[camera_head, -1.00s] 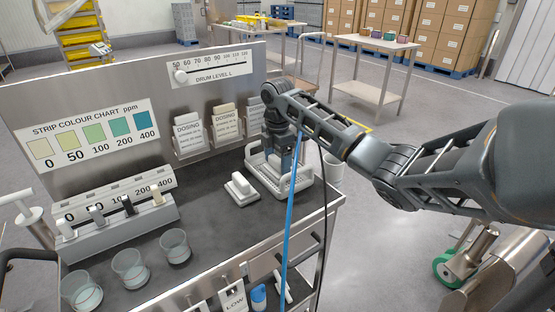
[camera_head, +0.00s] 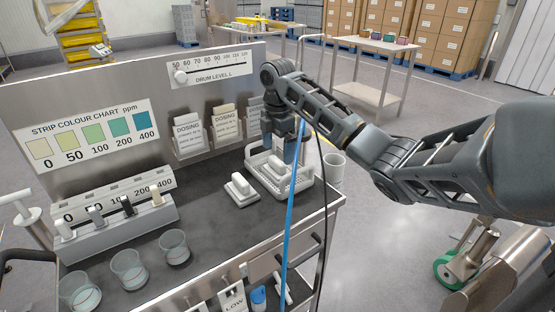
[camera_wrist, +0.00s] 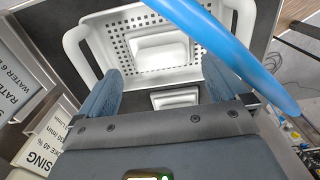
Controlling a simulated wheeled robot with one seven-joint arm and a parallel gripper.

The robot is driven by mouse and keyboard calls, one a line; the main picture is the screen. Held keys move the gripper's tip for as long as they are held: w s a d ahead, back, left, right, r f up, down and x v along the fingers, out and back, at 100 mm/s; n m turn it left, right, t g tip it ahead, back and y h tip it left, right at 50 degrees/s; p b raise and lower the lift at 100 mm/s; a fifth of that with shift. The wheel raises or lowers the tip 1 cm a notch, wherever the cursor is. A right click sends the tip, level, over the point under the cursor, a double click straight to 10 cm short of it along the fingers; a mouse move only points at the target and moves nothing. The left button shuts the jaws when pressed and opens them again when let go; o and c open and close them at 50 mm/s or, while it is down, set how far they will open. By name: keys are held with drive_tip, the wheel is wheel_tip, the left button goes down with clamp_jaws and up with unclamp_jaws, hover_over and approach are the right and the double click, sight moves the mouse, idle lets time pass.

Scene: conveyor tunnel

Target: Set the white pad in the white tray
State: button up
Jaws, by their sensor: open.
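The white tray (camera_head: 305,181) stands at the right end of the dark bench top. A white pad (camera_head: 277,171) with a raised grip lies inside it; the wrist view shows this pad (camera_wrist: 158,46) on the tray's perforated floor. A second, similar white pad (camera_head: 241,187) sits on the bench just left of the tray, and it also shows outside the tray's wall in the wrist view (camera_wrist: 175,98). My gripper (camera_head: 289,154) is above the tray, apart from the pad inside. Its two blue-grey fingers (camera_wrist: 160,75) are spread with nothing between them.
A white cup (camera_head: 333,168) stands close to the tray's right. A blue hose (camera_head: 288,225) crosses in front of the bench and the wrist view. Dosing card holders (camera_head: 188,135) line the back panel. A strip rack (camera_head: 115,222) and clear beakers (camera_head: 130,268) stand left.

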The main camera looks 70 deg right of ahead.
sight(277, 160)
wheel_tip(277, 160, up, 7)
drive_tip(key=p, duration=0.1)
drive_tip(key=shift+r, duration=0.15)
